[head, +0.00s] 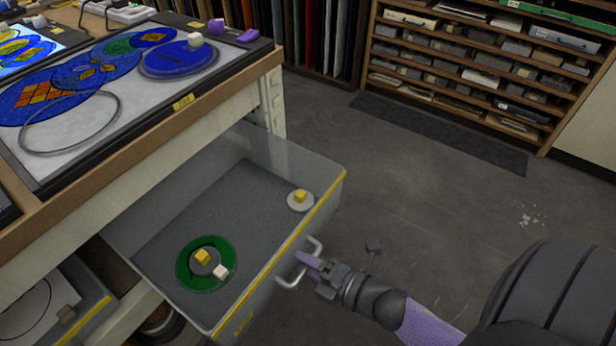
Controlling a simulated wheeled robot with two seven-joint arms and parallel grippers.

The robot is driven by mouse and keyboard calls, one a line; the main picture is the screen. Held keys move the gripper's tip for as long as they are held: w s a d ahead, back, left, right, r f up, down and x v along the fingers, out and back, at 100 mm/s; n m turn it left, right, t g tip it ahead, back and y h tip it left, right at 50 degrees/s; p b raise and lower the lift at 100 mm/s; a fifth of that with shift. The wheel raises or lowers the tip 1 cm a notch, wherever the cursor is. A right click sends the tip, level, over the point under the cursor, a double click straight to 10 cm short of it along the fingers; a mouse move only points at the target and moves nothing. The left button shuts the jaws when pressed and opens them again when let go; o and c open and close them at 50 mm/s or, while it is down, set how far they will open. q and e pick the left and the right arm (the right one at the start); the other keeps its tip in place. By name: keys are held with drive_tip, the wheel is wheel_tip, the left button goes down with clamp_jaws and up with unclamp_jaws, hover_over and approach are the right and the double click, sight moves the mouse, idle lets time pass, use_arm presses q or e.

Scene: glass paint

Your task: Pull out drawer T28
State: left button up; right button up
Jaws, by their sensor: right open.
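The grey drawer (190,220) is pulled out from under the workbench, with a yellow strip along its front edge and a metal bar handle (287,283) on its front. A yellow label on the drawer front is too small to read. Inside lie a green glass disc (184,272), with yellow and white blocks on it, and a small pale disc (293,206) with a yellow block. My right gripper (306,262) is open, with its purple fingertips at the handle; I cannot tell whether they touch it. My left gripper is out of view.
The workbench (110,157) carries coloured glass discs and a yellow label (183,102). Another open drawer (92,311) sits at the lower left. A shelf rack (480,75) stands at the back, with a dark mat (440,130) before it. The floor right of the drawer is mostly clear.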

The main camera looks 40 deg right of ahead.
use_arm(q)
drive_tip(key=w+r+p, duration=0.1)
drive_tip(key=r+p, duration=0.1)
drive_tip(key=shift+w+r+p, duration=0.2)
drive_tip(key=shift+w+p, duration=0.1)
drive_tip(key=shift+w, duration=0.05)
use_arm(e)
drive_tip(key=v, duration=0.9)
drive_tip(key=shift+s, duration=0.35)
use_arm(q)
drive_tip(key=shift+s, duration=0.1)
use_arm(e)
drive_tip(key=shift+d, duration=0.1)
